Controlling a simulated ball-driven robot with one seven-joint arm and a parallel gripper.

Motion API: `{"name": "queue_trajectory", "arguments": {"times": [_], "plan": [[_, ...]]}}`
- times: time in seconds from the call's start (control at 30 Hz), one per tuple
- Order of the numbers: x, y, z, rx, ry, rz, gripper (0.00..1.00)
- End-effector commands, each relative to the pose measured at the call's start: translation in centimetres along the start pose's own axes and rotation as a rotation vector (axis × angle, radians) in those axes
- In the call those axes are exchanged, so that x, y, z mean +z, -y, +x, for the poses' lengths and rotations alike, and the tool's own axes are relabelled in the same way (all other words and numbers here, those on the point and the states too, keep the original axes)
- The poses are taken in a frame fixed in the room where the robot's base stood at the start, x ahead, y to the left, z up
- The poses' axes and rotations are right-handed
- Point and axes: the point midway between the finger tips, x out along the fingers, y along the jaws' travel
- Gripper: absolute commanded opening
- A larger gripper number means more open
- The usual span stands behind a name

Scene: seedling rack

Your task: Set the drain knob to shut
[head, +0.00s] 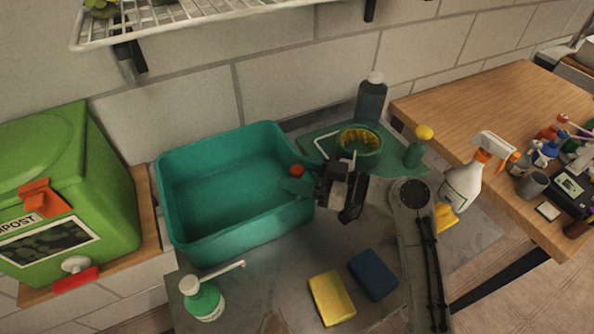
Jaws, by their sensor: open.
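A red knob (297,170) sits at the right wall of the teal basin (215,147), just beside my gripper (313,186). My gripper is open and reaches in from the right, over the basin's right rim. A small teal piece (292,187) shows in front of its fingers; I cannot tell whether it is part of the knob fitting. A red lever (75,280) with a white round fitting (75,264) is low on the front of the green compost bin (60,180). No marking for open or shut is readable on either.
A pump bottle (204,298), yellow sponge (331,298) and blue sponge (373,275) stand near the front. A dark bottle (371,98), green bowl (360,140) and spray bottle (465,180) are behind and right. A wire shelf (180,22) hangs above. The basin looks empty.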

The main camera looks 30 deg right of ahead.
Motion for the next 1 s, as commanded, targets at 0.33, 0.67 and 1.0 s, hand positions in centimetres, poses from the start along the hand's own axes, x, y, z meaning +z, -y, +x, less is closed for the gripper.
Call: {"name": "queue_trajectory", "arguments": {"times": [0.33, 0.67, 1.0], "plan": [[0.1, -0.1, -2.1, 0.004, -0.003, -0.001, 0.54], [0.2, -0.1, -8.3, 0.004, -0.001, -0.001, 0.54], [0.0, 0.0, -10.8, 0.001, 0.0, 0.0, 0.54]]}}
